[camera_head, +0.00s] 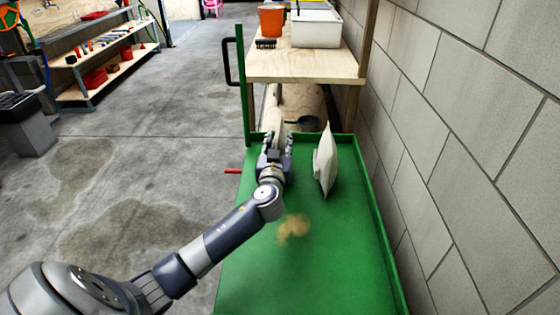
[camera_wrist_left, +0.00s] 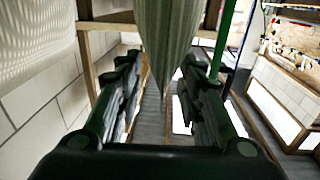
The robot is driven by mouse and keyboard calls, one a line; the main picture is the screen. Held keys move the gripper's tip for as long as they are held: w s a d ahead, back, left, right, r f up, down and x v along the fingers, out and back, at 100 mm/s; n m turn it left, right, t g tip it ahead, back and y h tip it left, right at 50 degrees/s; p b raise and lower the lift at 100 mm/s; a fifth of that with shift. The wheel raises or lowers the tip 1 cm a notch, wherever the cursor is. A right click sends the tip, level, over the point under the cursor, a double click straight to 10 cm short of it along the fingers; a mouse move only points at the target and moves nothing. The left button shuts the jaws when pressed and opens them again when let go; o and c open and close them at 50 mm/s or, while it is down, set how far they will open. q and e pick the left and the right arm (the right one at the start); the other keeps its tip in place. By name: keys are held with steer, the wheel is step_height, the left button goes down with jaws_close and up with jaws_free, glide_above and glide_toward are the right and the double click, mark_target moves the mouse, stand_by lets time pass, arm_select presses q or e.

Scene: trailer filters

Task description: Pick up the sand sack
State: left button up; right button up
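A pale sand sack (camera_head: 278,122) stands on edge at the far end of the green trailer bed, between the fingers of my left gripper (camera_head: 277,142). In the left wrist view the sack (camera_wrist_left: 166,35) hangs into the top of the picture as a grey-green wedge, its narrow end between the fingertips (camera_wrist_left: 160,70). The fingers are spread on both sides of it; firm contact does not show. A second whitish sack (camera_head: 326,165) stands upright just right of the gripper. My right gripper is not in view.
The green bed (camera_head: 330,255) has a low rim and a brown sand patch (camera_head: 293,228). Beyond it is a wooden shelf (camera_head: 300,68) with an orange bucket (camera_head: 271,20) and white bin (camera_head: 316,28). A block wall (camera_head: 460,130) is close at right; open floor lies left.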

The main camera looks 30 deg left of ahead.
mark_target(280, 130)
arm_select(q)
steer(key=x, duration=0.5)
steer(key=shift+a+r, duration=0.1)
steer(key=shift+r, duration=0.1)
jaws_close()
steer(key=shift+r, duration=0.3)
